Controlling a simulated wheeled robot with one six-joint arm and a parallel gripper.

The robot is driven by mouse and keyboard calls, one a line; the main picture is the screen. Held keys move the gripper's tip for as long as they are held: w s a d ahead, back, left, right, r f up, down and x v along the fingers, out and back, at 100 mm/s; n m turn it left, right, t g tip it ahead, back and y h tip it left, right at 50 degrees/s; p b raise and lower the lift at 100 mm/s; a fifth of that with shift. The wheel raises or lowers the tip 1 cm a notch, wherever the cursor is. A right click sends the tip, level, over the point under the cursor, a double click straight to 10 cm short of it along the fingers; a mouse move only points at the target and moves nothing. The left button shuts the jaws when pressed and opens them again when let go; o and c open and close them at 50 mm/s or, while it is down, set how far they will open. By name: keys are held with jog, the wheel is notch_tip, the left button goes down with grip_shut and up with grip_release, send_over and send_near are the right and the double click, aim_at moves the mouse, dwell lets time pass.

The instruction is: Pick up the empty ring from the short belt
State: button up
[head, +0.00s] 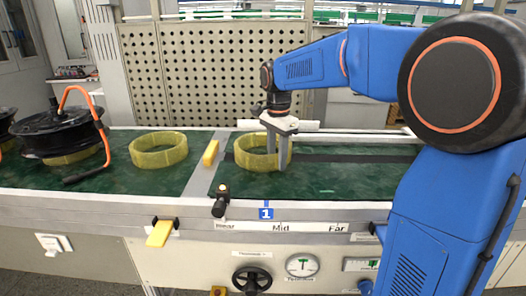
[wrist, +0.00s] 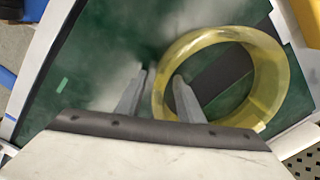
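A yellow, empty ring (head: 246,160) lies flat on the green belt (head: 350,178) to the right of the grey divider. It also shows in the wrist view (wrist: 267,70), with nothing inside but belt and a dark strip. My gripper (head: 277,158) points down at the ring's right side in the head view. In the wrist view my gripper (wrist: 160,76) is open, with one finger outside the ring and the other on the inner side of its wall. A gap shows between the outer finger and the wall. Whether the inner finger touches is unclear.
A second yellow ring (head: 158,150) lies on the left belt section. Left of it, a black hub (head: 62,132) with an orange handle sits on another ring. A yellow block (head: 211,153) stands on the divider (head: 204,178). A rail edges the belt's back.

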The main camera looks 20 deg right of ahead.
jog(key=shift+f, duration=0.1)
grip_shut()
